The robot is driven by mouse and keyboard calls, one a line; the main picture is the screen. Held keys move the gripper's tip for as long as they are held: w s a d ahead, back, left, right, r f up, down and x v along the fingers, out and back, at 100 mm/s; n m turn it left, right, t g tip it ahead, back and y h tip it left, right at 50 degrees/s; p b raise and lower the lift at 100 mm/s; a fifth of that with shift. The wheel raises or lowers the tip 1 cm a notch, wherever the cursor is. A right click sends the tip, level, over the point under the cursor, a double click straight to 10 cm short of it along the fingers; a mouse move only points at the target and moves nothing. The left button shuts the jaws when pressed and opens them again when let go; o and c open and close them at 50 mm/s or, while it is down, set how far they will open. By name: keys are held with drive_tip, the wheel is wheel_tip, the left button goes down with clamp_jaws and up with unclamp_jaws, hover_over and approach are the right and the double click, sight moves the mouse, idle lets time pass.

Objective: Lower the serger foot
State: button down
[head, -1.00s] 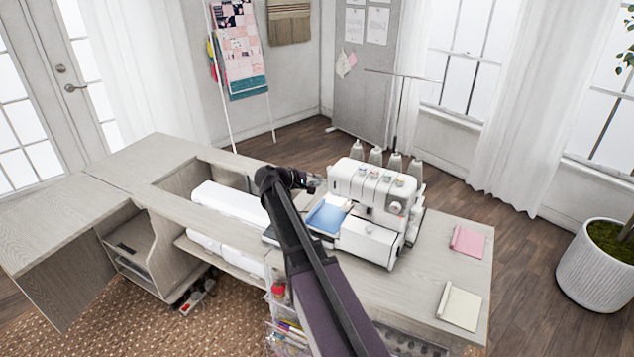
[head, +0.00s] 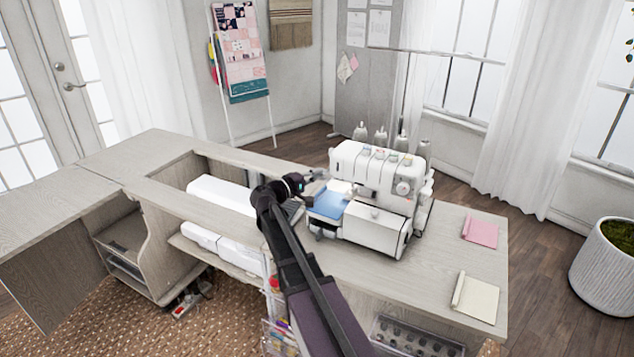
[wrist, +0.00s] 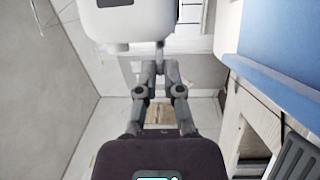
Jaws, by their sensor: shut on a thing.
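The white serger (head: 380,180) stands on the cabinet top with a blue cloth (head: 326,205) at its left front; the cloth also shows at the right of the wrist view (wrist: 285,45). My gripper (head: 316,175) is at the left end of the serger, just above and behind the cloth. In the wrist view my gripper (wrist: 159,70) has its fingertips together on a thin grey lever (wrist: 160,48) below a rounded white housing (wrist: 130,22). The fingers hide most of the lever. The foot itself is not clear in either view.
Several thread cones (head: 381,136) stand behind the serger. A pink pad (head: 481,231) and a cream pad (head: 475,297) lie on the cabinet top (head: 440,255) at right. A white machine (head: 221,194) sits in the cabinet opening at left. The front right of the top is mostly clear.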

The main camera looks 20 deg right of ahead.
drive_tip(key=shift+d+f+m+h+b, duration=0.15)
drive_tip(key=shift+f+m+h+b, duration=0.6)
drive_tip(key=shift+b, duration=1.2)
drive_tip(key=shift+w+d+f+h+b, duration=0.1)
drive_tip(key=shift+f+h+b, duration=0.3)
drive_tip(key=shift+h+b, duration=0.4)
drive_tip(key=shift+b, duration=0.3)
drive_tip(key=c, duration=0.8)
unclamp_jaws()
